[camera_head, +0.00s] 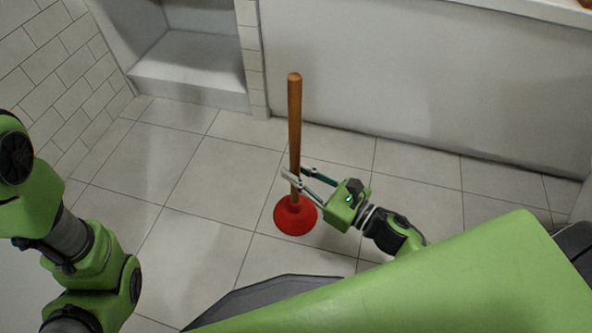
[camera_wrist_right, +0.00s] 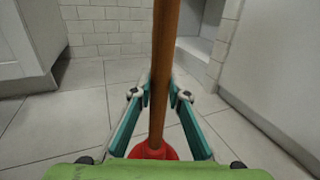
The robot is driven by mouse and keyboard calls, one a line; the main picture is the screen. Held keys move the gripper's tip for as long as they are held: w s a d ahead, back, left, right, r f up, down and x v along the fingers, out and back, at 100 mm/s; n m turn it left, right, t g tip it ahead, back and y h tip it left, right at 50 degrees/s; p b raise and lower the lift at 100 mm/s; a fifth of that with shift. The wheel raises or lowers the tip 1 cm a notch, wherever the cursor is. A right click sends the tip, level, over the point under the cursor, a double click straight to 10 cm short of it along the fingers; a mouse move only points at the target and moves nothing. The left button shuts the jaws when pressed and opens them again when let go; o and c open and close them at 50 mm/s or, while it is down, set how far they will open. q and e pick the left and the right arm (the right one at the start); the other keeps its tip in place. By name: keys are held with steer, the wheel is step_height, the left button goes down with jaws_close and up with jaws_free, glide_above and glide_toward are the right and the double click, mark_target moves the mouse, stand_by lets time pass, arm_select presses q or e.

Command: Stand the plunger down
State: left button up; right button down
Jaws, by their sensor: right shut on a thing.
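The plunger has a long brown wooden handle (camera_head: 294,120) and a red rubber cup (camera_head: 295,217). It is upright, cup down, over the tiled floor; I cannot tell for sure whether the cup touches the tiles. My right gripper (camera_head: 294,176) is shut on the lower part of the handle, a little above the cup. In the right wrist view the handle (camera_wrist_right: 162,70) runs up between the two fingers, and the cup (camera_wrist_right: 154,151) shows low behind them. My left arm is at the left edge of the head view; its gripper is out of the picture.
Grey floor tiles (camera_head: 190,200) are clear around the plunger. A white panel (camera_head: 400,80) stands behind it at the right. A recessed niche with a low ledge (camera_head: 190,60) is at the back left, beside a white tiled wall (camera_head: 50,80).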

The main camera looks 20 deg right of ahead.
steer(key=shift+r, duration=0.1)
steer(key=c, duration=1.9)
jaws_free()
steer(key=v, duration=1.2)
steer(key=shift+s, duration=0.1)
